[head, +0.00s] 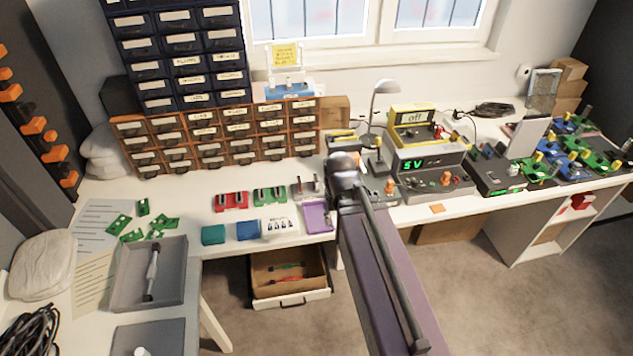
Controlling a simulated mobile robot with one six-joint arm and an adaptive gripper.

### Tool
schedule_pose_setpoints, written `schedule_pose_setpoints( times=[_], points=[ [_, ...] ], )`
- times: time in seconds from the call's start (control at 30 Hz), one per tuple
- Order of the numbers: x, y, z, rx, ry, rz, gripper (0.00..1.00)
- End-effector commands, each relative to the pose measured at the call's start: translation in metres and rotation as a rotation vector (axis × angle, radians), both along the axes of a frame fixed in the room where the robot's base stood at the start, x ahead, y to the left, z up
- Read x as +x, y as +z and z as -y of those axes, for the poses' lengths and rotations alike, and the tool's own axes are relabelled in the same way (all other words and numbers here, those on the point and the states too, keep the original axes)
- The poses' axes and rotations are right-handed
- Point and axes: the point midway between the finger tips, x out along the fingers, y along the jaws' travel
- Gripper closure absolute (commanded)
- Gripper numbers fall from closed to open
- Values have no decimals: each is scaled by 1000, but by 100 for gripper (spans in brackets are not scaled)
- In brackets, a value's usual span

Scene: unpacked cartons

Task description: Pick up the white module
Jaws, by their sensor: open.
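A pale white-grey module (305,190) with dark upright parts stands on the white bench, just left of my arm's dark joint. A green module (269,197) and a red module (231,202) of similar shape stand in a row to its left. My arm runs up from the bottom of the head view and bends at the dark joint close to the white module's right side. I cannot make out my gripper's fingers. Nothing visible touches the white module.
A purple tray (318,217) lies just in front of the white module. Blue (248,231) and teal (213,235) boxes sit near the bench's front edge. Drawer cabinets (215,135) stand behind. A 5 V power supply (430,170) and lamp (385,88) stand to the right.

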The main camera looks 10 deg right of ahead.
Motion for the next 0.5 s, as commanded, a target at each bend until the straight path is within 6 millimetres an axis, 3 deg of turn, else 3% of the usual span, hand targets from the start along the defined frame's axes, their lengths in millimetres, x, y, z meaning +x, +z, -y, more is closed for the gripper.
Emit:
schedule_pose_setpoints(
  times=[0.17,0.5],
  points=[
    [50,-3,-3,0,6,69,50],
    [181,-3,-3,1,4,280,50]
  ],
)
